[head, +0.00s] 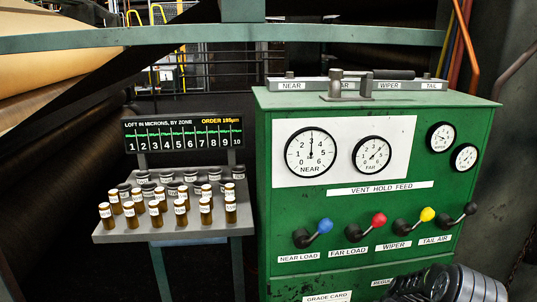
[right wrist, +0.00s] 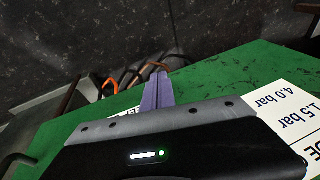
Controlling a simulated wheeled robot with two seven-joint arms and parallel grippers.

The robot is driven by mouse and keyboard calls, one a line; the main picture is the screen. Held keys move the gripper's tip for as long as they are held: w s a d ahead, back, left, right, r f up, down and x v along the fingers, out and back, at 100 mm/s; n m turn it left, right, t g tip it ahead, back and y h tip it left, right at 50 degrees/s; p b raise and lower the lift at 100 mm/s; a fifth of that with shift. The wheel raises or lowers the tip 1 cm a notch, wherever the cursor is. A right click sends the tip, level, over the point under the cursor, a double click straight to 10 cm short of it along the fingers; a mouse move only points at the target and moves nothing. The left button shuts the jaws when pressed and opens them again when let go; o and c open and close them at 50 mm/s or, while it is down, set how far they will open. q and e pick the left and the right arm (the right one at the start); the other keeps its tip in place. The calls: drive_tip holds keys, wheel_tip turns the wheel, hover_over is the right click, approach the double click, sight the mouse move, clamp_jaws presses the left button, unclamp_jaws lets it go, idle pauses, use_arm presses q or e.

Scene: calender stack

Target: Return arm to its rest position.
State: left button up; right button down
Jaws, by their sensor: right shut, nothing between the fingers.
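My right gripper (right wrist: 160,78) shows in the right wrist view as two purple fingers closed together with nothing between them. It is over or beside the green surface of the cabinet (right wrist: 225,75); I cannot tell whether it touches. In the head view part of my right arm (head: 452,284) is at the bottom right, in front of the cabinet's lower front. The right fingertips cannot be made out there. My left arm and gripper are not in view.
The green cabinet (head: 390,201) carries gauges and blue (head: 325,226), red (head: 379,219), yellow (head: 427,214) and black (head: 471,208) lever knobs. A handle (head: 392,75) is on top. Left, a grey shelf (head: 150,233) holds several brown bottles below a loft display (head: 184,134).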

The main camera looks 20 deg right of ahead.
drive_tip(key=s+a+f+y, duration=0.1)
drive_tip(key=a+f, duration=0.2)
drive_tip(key=a, duration=0.4)
drive_tip(key=s+a+f, duration=0.1)
drive_tip(key=a+f, duration=0.3)
drive_tip(key=a, duration=0.3)
drive_tip(key=s+a+f+g+y, duration=0.1)
drive_tip(key=s+a+f, duration=0.1)
drive_tip(key=s+a, duration=0.65)
drive_tip(key=s+a+f+g, duration=0.15)
drive_tip(key=s+a, duration=0.35)
drive_tip(key=a, duration=0.7)
drive_tip(key=s+a+r, duration=0.1)
drive_tip(key=s+a, duration=0.6)
drive_tip(key=s, duration=0.3)
drive_tip(key=w+a+r+p, duration=0.1)
drive_tip(key=w+r+p, duration=0.1)
drive_tip(key=r, duration=0.3)
drive_tip(key=w+a+r+n+p, duration=0.1)
drive_tip(key=r+p, duration=0.4)
drive_tip(key=shift+w+a+n+y+p, duration=0.25)
drive_tip(key=shift+w+n+y+p, duration=0.05)
drive_tip(key=shift+w, duration=0.1)
